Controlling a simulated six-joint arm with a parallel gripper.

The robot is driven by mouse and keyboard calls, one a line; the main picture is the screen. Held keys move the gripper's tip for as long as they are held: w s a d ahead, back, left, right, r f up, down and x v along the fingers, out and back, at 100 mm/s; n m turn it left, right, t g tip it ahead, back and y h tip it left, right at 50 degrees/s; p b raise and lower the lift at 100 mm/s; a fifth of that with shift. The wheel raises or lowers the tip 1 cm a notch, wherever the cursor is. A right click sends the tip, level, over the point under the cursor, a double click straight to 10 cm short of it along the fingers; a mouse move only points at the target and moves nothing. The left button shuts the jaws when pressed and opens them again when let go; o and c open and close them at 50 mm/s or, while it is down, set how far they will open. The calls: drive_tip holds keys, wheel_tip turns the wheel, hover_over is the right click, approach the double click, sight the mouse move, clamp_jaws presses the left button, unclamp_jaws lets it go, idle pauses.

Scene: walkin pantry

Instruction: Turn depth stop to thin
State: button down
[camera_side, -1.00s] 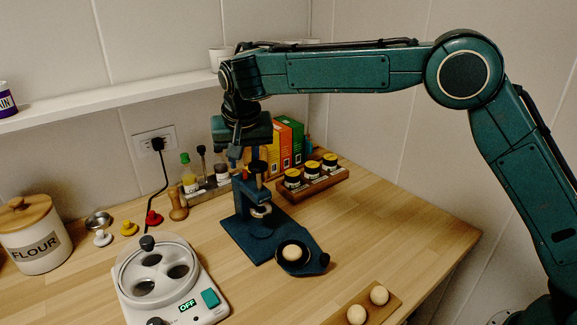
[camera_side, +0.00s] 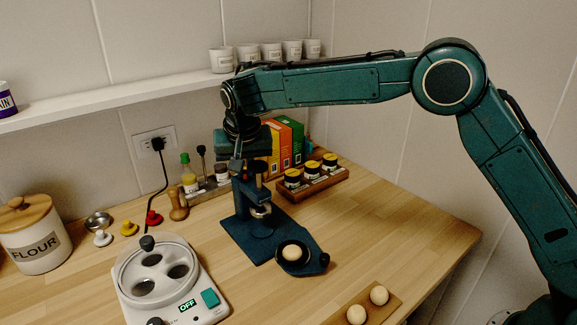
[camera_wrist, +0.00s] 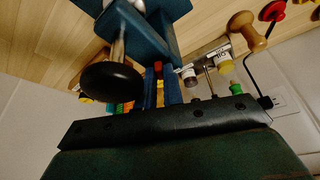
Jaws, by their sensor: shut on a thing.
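The dark blue press (camera_side: 243,210) stands upright on the counter, its base flat on the wood. A black round knob tops its plunger (camera_side: 258,168); the knob looms large in the wrist view (camera_wrist: 112,82). My gripper (camera_side: 238,166) points down at the top of the press column, behind and left of the knob. It is shut on the depth stop there, which the fingers mostly hide. The stop's setting cannot be read. In the wrist view, the fingers (camera_wrist: 160,92) reach toward the blue press frame.
A dark pan with an egg-like ball (camera_side: 292,253) lies right of the press. A white cooker (camera_side: 170,285) stands front left. Bottles (camera_side: 189,175), colored boxes (camera_side: 285,140) and a jar rack (camera_side: 312,182) stand close behind.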

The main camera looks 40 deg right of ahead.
drive_tip(key=shift+n, duration=0.4)
drive_tip(key=n, duration=0.1)
drive_tip(key=n+y, duration=0.1)
drive_tip(key=n, duration=0.1)
drive_tip(key=shift+d+n+t+y, duration=0.25)
drive_tip(key=shift+n+t+y, duration=0.05)
drive_tip(key=n+y, duration=0.1)
drive_tip(key=n, duration=0.1)
drive_tip(key=n+y, duration=0.1)
drive_tip(key=n, duration=0.2)
drive_tip(key=shift+d+r+n, duration=0.1)
drive_tip(key=shift+d+n, duration=0.05)
drive_tip(key=shift+n, duration=0.15)
drive_tip(key=c, duration=1.5)
unclamp_jaws()
drive_tip(key=shift+r, duration=0.1)
